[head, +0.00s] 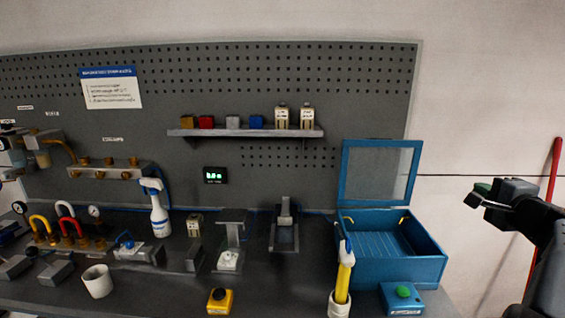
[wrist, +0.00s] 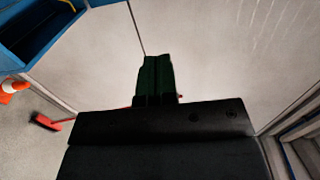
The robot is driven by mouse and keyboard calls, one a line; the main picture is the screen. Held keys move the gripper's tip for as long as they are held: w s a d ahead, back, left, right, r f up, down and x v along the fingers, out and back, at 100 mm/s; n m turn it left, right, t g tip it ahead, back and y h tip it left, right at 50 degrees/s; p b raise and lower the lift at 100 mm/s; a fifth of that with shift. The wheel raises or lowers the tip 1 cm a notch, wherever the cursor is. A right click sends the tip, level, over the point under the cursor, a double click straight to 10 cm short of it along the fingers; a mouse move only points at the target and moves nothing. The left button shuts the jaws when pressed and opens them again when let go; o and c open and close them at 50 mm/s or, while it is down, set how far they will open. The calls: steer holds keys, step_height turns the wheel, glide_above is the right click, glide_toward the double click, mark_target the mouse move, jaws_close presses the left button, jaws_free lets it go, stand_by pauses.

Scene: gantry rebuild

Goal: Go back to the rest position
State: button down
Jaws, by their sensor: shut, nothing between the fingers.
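My gripper (head: 478,194) is at the right side of the head view, in front of the pale wall and to the right of the open blue box. Its green fingers also show in the wrist view (wrist: 157,80), side by side and closed with nothing between them. My dark arm rises from the lower right corner of the head view. The gripper is apart from the bench and touches nothing that I can see.
The blue box (head: 428,262) stands open on the bench's right end, near a green button (head: 403,291). A red pole (head: 548,185) leans behind my arm. An orange cone (wrist: 14,88) and a red brush-like thing (wrist: 46,122) are on the floor. Space around the gripper looks clear.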

steer(key=s+a+f+n+g+y, duration=0.35)
steer(key=a+f+n+g, duration=0.45)
steer(key=a+f, duration=0.85)
steer(key=s+a+f+n+g, duration=0.1)
steer(key=s+a+f+n, duration=0.1)
steer(key=a, duration=0.3)
steer(key=s+a+f+n+g+h, duration=0.1)
steer(key=s+a+f+n+g, duration=0.1)
steer(key=a+n, duration=0.3)
steer(key=s+a+f+n+g, duration=0.2)
steer(key=s+a+f+n, duration=0.1)
steer(key=a, duration=0.3)
steer(key=shift+s+a+f+n, duration=0.25)
steer(key=shift+s+a+n, duration=0.15)
steer(key=shift+s+n, duration=0.35)
